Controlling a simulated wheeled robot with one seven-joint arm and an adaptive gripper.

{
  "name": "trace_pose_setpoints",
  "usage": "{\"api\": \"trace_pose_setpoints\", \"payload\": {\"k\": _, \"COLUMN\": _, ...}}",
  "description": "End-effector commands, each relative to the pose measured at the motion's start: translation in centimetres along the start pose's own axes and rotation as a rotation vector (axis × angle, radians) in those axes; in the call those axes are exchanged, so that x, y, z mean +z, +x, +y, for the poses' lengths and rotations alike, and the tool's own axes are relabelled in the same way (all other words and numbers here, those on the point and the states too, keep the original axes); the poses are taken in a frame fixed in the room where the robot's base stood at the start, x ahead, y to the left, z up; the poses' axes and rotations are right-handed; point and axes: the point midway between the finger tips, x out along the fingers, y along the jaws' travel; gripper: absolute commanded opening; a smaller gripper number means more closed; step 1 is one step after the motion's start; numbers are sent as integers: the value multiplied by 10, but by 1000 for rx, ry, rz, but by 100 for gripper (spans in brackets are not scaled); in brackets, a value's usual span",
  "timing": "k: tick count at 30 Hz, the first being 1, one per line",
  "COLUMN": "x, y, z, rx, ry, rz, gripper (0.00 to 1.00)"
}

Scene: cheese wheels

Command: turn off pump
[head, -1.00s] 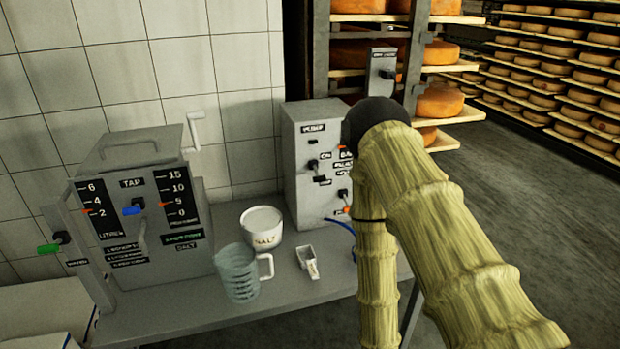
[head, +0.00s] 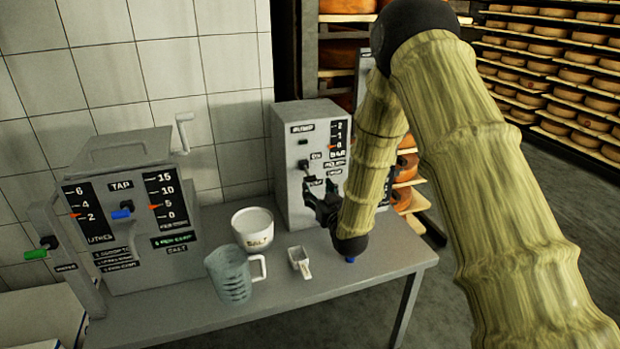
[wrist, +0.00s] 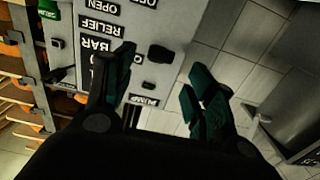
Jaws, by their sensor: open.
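The pump box (head: 290,165) is a grey cabinet at the back of the table, with a PUMP label, a black switch (head: 304,164) and a bar gauge (head: 338,140) with an orange pointer. My gripper (head: 318,198) is in front of the box's lower face, just below the switch, and covers part of the labels. In the wrist view the box (wrist: 135,70) appears upside down, and the switch (wrist: 160,53) lies between my open, empty fingers (wrist: 163,66). I see no contact with the switch. I cannot tell the switch's exact setting.
A grey tap machine (head: 130,225) stands at the left. A salt bowl (head: 255,222), a clear jug (head: 228,275) and a small scoop (head: 299,262) sit on the table (head: 300,300). Cheese shelves (head: 560,70) fill the background. The table's right front is clear.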

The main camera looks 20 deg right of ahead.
Motion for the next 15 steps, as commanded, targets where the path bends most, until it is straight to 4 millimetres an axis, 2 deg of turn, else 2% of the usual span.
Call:
{"api": "trace_pose_setpoints", "payload": {"k": 9, "x": -2, "y": 52, "z": 0, "rx": 0, "ry": 0, "rz": 1, "gripper": 55}}
{"api": "trace_pose_setpoints", "payload": {"k": 15, "x": -1, "y": 73, "z": 0, "rx": 0, "ry": 0, "rz": 0, "gripper": 55}}
